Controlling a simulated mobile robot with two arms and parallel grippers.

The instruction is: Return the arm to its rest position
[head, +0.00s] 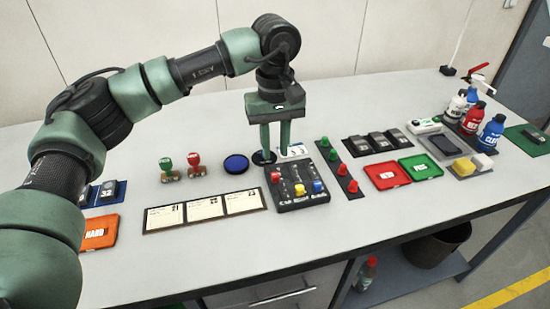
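My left arm (150,85) comes in from the left and reaches over the table (350,235). My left gripper (275,152) points straight down over the back middle of the table. Its two green fingers stand apart with nothing seen between them. The tips are close to a small dark round thing (262,158) and a white card-like item (297,150); I cannot tell whether they touch. My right arm and gripper are not in view.
A black block with coloured knobs (300,202) lies in front of the gripper. Left of it are stamps (194,166), a blue disc (236,164) and a card strip (205,209). Trays (387,175) and bottles (473,118) stand right. A wall is behind.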

